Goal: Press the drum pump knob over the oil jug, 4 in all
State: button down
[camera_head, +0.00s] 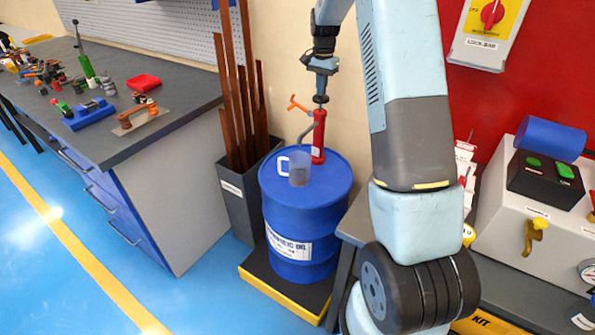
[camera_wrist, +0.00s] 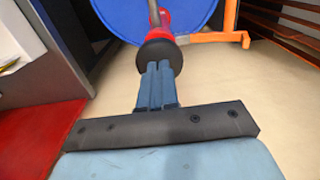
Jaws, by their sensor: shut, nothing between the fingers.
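The red drum pump (camera_head: 318,138) stands upright on top of the blue drum (camera_head: 305,215). Its round black knob (camera_wrist: 160,57) shows at my fingertips in the wrist view; in the head view it is small and dark at the pump's top. My gripper (camera_head: 321,88) points down over the knob, its blue fingers (camera_wrist: 158,82) shut together and empty. The tips look at or very close to the knob; I cannot tell whether they touch. The clear oil jug (camera_head: 299,170), with a white handle, stands on the drum lid below the pump's grey spout. Its oil level is unclear.
An orange handle (camera_head: 297,104) sticks out left of the pump. A dark bin of copper-coloured bars (camera_head: 238,190) stands behind left of the drum. A grey workbench (camera_head: 130,75) is at left; a control box (camera_head: 540,200) is at right. Blue floor lies open at front left.

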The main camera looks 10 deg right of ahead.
jog(key=shift+r, duration=2.65)
jog(key=shift+f, duration=0.15)
jog(key=shift+f, duration=0.35)
jog(key=shift+f, duration=3)
